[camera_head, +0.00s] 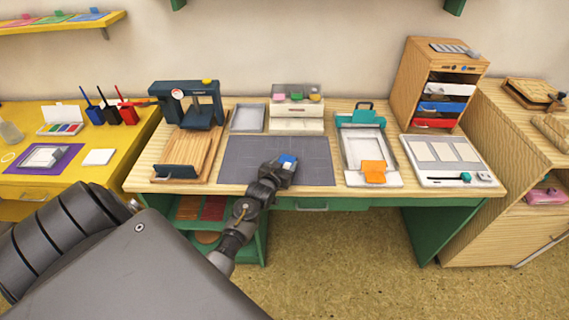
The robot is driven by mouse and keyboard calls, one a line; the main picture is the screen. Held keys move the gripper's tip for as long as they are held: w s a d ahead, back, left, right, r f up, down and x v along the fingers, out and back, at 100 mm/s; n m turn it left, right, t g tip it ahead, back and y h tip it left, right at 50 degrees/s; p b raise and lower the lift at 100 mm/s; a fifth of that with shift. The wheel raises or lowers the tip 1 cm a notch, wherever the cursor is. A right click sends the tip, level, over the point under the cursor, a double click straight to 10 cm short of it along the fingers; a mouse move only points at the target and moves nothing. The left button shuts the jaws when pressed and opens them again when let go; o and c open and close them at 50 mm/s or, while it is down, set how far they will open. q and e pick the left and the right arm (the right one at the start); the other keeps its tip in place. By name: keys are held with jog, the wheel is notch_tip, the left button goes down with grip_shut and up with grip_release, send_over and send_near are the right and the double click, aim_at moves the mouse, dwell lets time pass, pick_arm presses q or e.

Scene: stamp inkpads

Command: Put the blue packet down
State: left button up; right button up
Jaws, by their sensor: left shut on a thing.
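The blue packet (288,160) shows as a small blue and white thing at the tip of my left gripper (283,168). The gripper is shut on it, over the grey cutting mat (240,168) in the middle of the table. The arm comes in from the lower left. The gripper hides part of the packet. I cannot tell whether the packet touches the mat. My right gripper is not in view.
Left of the mat stand a wooden board (180,153) and a dark press (205,105). A white drawer box (297,118) is behind it. A teal-clamped tray (362,150) with an orange piece (374,171) stands right. The mat's right part is clear.

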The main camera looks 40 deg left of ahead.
pick_arm(q)
jog(key=o, duration=1)
jog(key=shift+f, duration=0.1)
jog(key=shift+r, duration=0.2)
jog(key=v, duration=1.2)
jog(key=shift+s+f, duration=0.1)
jog(key=shift+f, duration=0.05)
jog(key=shift+d, duration=0.1)
